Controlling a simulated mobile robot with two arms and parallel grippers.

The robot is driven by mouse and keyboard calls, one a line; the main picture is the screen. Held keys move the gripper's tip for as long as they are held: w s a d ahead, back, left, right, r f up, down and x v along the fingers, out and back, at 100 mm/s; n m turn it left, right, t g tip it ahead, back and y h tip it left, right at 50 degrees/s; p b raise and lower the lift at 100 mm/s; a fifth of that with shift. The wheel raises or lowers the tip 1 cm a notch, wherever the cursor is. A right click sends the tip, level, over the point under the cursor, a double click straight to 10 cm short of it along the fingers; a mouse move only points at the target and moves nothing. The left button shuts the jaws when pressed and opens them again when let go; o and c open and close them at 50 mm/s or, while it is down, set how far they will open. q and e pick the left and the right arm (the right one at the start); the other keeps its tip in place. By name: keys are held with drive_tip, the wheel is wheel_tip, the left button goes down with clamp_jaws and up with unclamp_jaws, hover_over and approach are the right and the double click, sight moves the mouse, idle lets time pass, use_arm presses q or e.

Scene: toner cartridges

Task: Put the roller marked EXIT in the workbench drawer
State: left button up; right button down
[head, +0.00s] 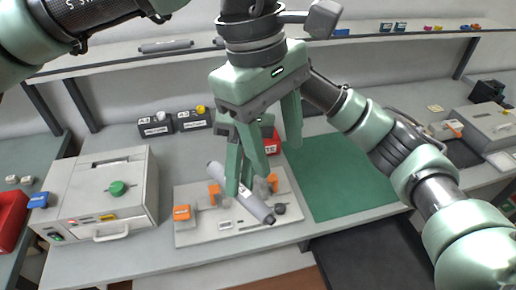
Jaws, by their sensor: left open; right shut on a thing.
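A grey roller (257,207) lies diagonally over a light grey fixture plate (190,236) with orange clamps; any marking on it is too small to read. My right gripper (238,190), its arm coming from the right, is shut on the roller near its middle. My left gripper (278,162) hangs in front of it from the top, open and empty, and hides much of the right gripper. The workbench drawer (372,257) appears pulled out below the front edge at right, with a dark inside that looks empty.
A grey box machine with a green knob (117,188) stands left of the plate. A green mat (340,175) lies clear at right. Small labelled bins (190,120) stand behind. A shelf (120,62) with another roller (166,46) runs along the back.

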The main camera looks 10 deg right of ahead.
sight(256, 201)
drive_tip(key=shift+a, duration=0.1)
use_arm(q)
drive_tip(key=a+f, duration=0.1)
drive_tip(key=f, duration=0.3)
drive_tip(key=a+f+y, duration=0.1)
drive_tip(key=f, duration=0.3)
drive_tip(key=a+f+t+y, duration=0.1)
drive_tip(key=f, duration=0.4)
drive_tip(key=shift+w+f+m, duration=0.1)
drive_tip(key=shift+w+m, duration=0.05)
drive_tip(key=shift+m, duration=0.15)
clamp_jaws()
use_arm(e)
drive_tip(key=c, duration=1.1)
unclamp_jaws()
drive_tip(key=shift+o, duration=0.2)
drive_tip(key=shift+w+r, duration=0.1)
drive_tip(key=shift+w, duration=0.05)
